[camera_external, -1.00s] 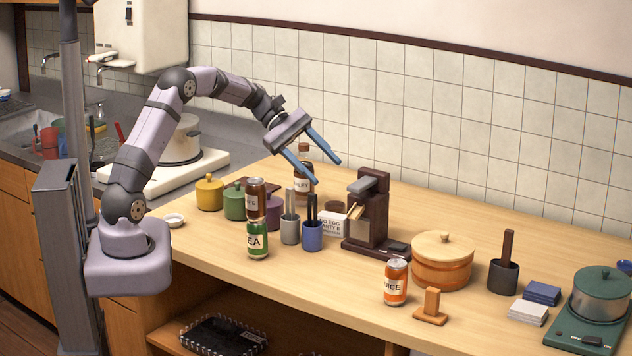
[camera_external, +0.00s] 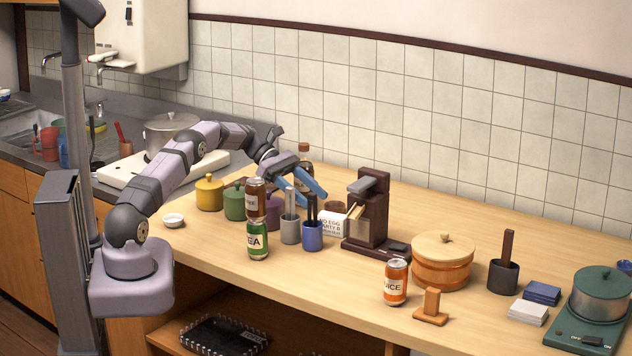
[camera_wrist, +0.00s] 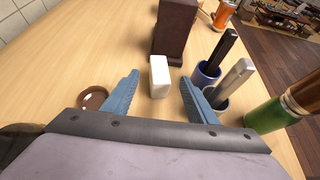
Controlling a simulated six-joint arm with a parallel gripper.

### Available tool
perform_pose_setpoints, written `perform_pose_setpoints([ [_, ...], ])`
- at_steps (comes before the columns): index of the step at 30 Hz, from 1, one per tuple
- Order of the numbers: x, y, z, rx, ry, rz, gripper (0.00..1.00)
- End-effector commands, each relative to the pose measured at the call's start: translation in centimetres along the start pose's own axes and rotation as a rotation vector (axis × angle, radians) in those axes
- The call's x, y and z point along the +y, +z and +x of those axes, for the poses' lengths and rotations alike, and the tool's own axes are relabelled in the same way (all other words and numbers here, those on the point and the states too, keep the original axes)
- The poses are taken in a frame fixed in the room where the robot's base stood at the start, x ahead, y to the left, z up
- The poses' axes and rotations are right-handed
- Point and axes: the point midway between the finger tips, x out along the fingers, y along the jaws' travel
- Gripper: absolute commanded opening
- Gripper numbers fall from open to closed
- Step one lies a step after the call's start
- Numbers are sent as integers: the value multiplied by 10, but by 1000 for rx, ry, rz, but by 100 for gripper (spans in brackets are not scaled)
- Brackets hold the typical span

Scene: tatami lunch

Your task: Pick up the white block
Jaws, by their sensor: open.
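The white block (camera_wrist: 159,76) stands upright on the wooden counter, ahead of and between my fingers in the wrist view. In the external view it shows as a white box with dark lettering (camera_external: 333,223), partly hidden behind a blue cup. My gripper (camera_external: 308,200) is open and empty, tilted downward, above the counter on the left side of the block. In the wrist view the open blue fingers of my gripper (camera_wrist: 159,80) point toward the block, one on each side, without visible contact.
A dark brown stand (camera_external: 371,215) is close beyond the block. The blue cup (camera_external: 312,236) and grey cup (camera_external: 290,230) hold upright handles near my right finger. A green can (camera_external: 258,240) with a brown can on it, and a bottle (camera_external: 304,172), stand nearby.

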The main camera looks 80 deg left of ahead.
Motion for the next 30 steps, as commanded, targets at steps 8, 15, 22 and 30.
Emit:
perform_pose_setpoints([
  [8,0,1,10,1,0,1,52],
  [15,-2,2,36,1,-3,0,52],
  [22,-1,0,58,1,-1,2,52],
  [30,-1,-1,60,1,1,2,52],
])
